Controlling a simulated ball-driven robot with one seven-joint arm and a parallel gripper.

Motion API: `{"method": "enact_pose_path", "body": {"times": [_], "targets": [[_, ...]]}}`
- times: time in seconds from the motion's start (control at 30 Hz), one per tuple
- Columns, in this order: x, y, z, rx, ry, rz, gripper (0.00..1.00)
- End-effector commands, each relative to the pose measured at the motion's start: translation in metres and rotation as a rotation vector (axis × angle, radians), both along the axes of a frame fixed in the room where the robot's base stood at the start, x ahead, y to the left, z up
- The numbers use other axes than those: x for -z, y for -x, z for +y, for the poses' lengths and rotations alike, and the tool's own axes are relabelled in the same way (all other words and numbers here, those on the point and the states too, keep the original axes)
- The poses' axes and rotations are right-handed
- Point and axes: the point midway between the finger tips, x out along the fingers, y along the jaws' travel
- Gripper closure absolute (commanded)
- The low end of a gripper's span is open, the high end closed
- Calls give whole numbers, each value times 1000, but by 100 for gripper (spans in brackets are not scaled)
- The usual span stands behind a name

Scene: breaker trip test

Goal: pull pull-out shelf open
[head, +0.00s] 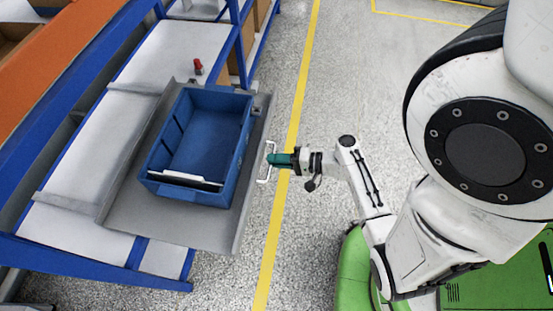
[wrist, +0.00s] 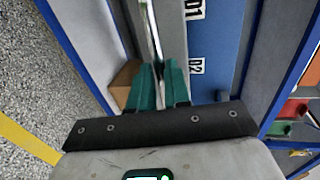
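The pull-out shelf (head: 130,210) is a grey tray in the blue rack, and its front edge sticks out past the rack's front beam. A white bar handle (head: 262,181) is on its front. A blue bin stands on the shelf. My gripper (head: 275,160) is at the handle, its teal fingers reaching it from the right. In the wrist view the handle (wrist: 152,35) runs down between the two teal fingers (wrist: 159,85), which look closed on it. The exact contact is partly hidden by the fingers.
The blue bin (head: 205,140) holds a white card at its near end. A red item (head: 198,66) stands on the rack behind. A yellow line (head: 275,230) runs along the floor by the rack. The floor at the upper right is clear.

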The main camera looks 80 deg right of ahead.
Motion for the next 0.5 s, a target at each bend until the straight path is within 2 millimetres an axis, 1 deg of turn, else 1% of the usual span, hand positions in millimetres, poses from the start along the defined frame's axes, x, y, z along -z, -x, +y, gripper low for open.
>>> {"method": "enact_pose_path", "body": {"times": [0.03, 0.2, 0.43, 0.5], "targets": [[0, 0, 0, 0, 0, 0, 78], [0, -1, 0, 0, 1, -1, 62], [-1, 0, 0, 1, 1, -2, 62], [-1, 2, -1, 1, 1, -2, 62]]}}
